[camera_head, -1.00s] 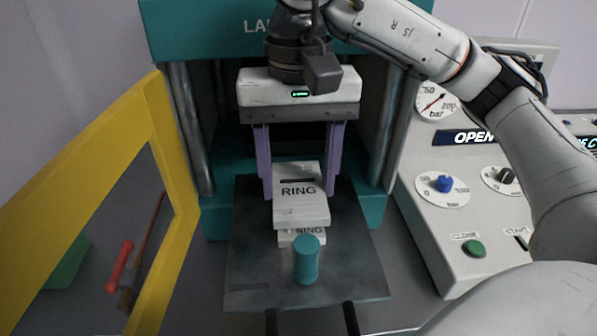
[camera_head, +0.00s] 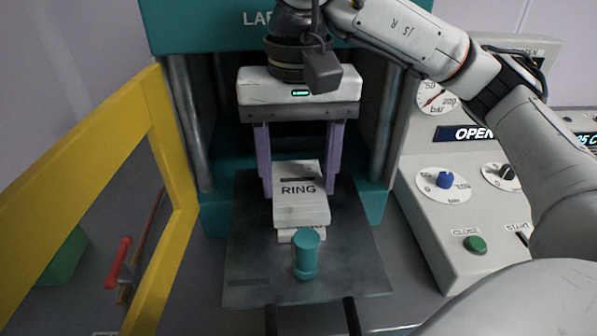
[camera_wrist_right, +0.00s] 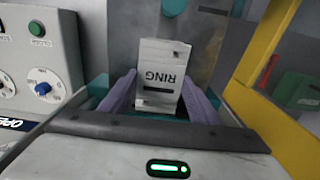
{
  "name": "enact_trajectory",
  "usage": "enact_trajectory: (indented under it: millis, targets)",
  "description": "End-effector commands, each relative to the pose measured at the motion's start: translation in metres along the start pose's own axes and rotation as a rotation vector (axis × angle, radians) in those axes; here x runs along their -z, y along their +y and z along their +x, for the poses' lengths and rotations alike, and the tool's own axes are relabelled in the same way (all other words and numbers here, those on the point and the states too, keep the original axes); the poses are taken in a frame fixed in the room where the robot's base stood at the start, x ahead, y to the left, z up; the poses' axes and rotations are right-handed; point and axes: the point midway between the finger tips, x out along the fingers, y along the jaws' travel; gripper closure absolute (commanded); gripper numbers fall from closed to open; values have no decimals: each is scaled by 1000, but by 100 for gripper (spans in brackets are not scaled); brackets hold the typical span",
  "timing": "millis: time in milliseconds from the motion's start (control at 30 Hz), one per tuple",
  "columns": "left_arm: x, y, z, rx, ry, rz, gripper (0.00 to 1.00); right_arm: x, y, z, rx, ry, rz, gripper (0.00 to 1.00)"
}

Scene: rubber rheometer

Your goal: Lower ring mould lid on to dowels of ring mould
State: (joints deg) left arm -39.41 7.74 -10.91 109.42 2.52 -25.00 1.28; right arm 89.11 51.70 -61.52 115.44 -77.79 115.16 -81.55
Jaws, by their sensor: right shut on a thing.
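The ring mould lid (camera_head: 300,207) is a pale block marked RING. My right gripper (camera_head: 300,185) reaches down into the press with its purple fingers shut on the lid's two sides. In the right wrist view the lid (camera_wrist_right: 162,75) sits between the fingers. The ring mould (camera_head: 287,236) is below the lid on the dark plate; only its front edge shows. The lid hides the dowels and most of the mould, and I cannot tell whether the lid touches it. My left gripper is not in view.
A teal cylinder (camera_head: 306,255) stands on the dark plate (camera_head: 350,270) just in front of the mould. A yellow guard frame (camera_head: 160,120) stands open at left. Steel columns (camera_head: 190,125) flank the press. A control panel (camera_head: 450,215) is at right.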

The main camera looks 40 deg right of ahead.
Motion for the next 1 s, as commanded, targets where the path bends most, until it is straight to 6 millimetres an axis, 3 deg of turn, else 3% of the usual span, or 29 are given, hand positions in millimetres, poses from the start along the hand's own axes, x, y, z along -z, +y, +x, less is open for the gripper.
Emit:
enact_trajectory:
  millis: [700,733,800,833,1000]
  targets:
    - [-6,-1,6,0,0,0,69,0,0,9,1,1,0,75]
    - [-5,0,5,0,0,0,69,0,0,8,1,1,0,39]
    - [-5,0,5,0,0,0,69,0,0,8,1,1,0,27]
    - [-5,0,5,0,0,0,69,0,0,8,1,1,0,22]
    - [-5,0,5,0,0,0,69,0,0,8,0,0,0,22]
